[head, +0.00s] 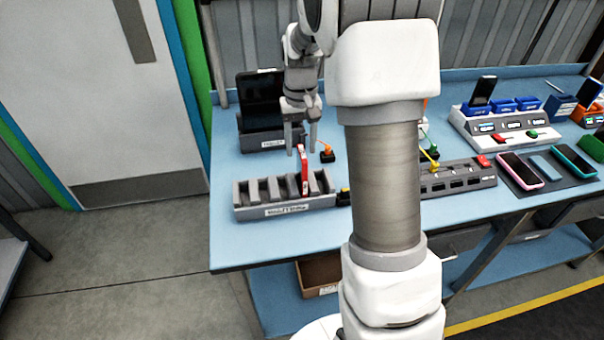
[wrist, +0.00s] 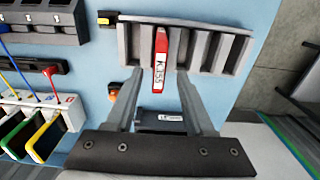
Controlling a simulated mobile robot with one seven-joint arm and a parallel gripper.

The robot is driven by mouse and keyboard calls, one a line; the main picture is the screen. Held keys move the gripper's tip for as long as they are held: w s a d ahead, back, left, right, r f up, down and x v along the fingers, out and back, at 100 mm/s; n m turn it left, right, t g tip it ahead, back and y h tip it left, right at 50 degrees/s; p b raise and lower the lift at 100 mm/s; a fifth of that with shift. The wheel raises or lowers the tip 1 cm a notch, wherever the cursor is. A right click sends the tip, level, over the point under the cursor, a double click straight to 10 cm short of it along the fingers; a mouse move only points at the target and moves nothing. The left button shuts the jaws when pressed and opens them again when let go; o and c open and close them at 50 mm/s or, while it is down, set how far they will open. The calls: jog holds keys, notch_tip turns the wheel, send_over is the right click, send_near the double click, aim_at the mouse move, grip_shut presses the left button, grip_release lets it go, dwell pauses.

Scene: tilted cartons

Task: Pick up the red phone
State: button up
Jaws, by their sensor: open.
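The red phone (head: 304,172) stands on edge in a slot of the grey slotted rack (head: 285,211) on the blue table. In the wrist view the red phone (wrist: 160,62) shows its narrow edge with a white "K355" label, and the rack (wrist: 240,33) runs across the top. My gripper (head: 301,146) is open and empty, pointing down just above and behind the phone in the head view. In the wrist view my gripper (wrist: 158,76) has one finger on each side of the phone's near end, with gaps showing. How deep the phone sits is hidden.
A dark tablet in a grey stand (head: 262,110) is behind the rack. An orange plug (head: 326,152) lies to the right. A grey power strip (head: 460,178) and several phones on a dark mat (head: 548,180) are farther right. The rack's other slots look empty.

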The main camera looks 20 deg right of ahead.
aim_at(302, 174)
jog(key=f, duration=0.5)
jog(key=shift+s+f, duration=0.3)
jog(key=shift+s, duration=0.1)
grip_shut()
